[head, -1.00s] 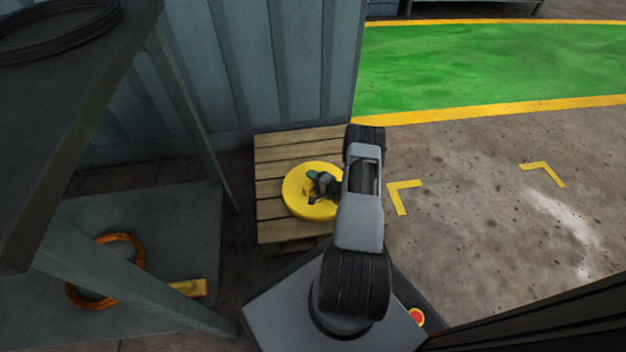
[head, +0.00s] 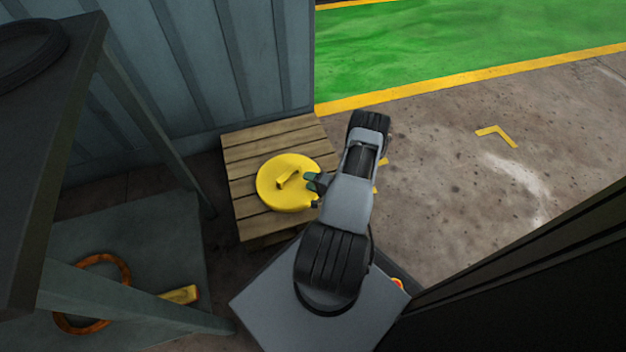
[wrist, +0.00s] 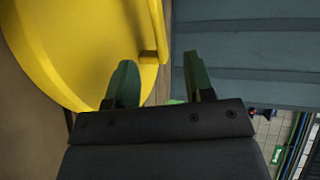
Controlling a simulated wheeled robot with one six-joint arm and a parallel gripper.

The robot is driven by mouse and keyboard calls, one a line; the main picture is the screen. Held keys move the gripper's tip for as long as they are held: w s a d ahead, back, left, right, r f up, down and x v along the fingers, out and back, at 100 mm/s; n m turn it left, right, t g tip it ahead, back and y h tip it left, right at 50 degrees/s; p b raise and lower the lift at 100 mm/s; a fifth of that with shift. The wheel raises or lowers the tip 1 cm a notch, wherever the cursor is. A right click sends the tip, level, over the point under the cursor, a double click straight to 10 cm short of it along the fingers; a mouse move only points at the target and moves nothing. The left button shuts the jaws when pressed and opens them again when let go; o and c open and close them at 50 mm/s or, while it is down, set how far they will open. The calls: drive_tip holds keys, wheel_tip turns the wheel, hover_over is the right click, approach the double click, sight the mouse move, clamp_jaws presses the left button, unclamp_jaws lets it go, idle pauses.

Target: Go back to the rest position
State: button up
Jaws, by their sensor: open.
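My gripper (wrist: 160,85) shows in the wrist view with its two green-tipped fingers apart and nothing between them. In the head view my gripper (head: 314,188) is at the right edge of the yellow drum (head: 278,194), partly hidden by my arm. The drum lies on a wooden pallet and has a raised bar-like handle (head: 288,179) on top. In the wrist view the yellow drum (wrist: 70,40) fills the upper left, with its handle (wrist: 157,30) just beyond the left finger. I cannot tell whether the gripper touches the drum.
The pallet (head: 245,150) stands against a grey corrugated wall (head: 230,70). A dark table (head: 60,120) is at left, with an orange ring (head: 125,270) and a yellow block (head: 180,294) on its lower shelf. Concrete floor (head: 440,180) at right is open.

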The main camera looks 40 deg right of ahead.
drive_tip(key=shift+s+d+r, duration=0.15)
drive_tip(key=shift+s, duration=0.5)
drive_tip(key=w+a+r+n+g+y+p, duration=0.2)
drive_tip(key=a+r+n+g+p, duration=0.25)
drive_tip(key=r, duration=0.95)
drive_tip(key=w+a+r+n+g+y+p, duration=0.25)
drive_tip(key=a+r+p, duration=0.4)
drive_tip(key=r, duration=0.65)
drive_tip(key=w+a+r+n+g+y+p, duration=0.1)
drive_tip(key=a+r+n+g+y+p, duration=0.15)
drive_tip(key=a+r+g+p, duration=0.75)
drive_tip(key=s+a+r+n+t+h+p, duration=0.1)
drive_tip(key=s+r+n+t+h+p, duration=0.1)
drive_tip(key=r, duration=1.1)
drive_tip(key=s+a+r+n+t+h+p, duration=0.2)
drive_tip(key=s+r+h+p, duration=0.3)
drive_tip(key=r+p, duration=0.4)
drive_tip(key=s+a+r+n+t+h+p, duration=0.2)
drive_tip(key=s+r+h+p, duration=0.2)
drive_tip(key=r, duration=1.5)
drive_tip(key=shift+s+p, duration=0.45)
drive_tip(key=shift+p, duration=0.45)
drive_tip(key=shift+a+r, duration=0.1)
drive_tip(key=shift+c, duration=0.5)
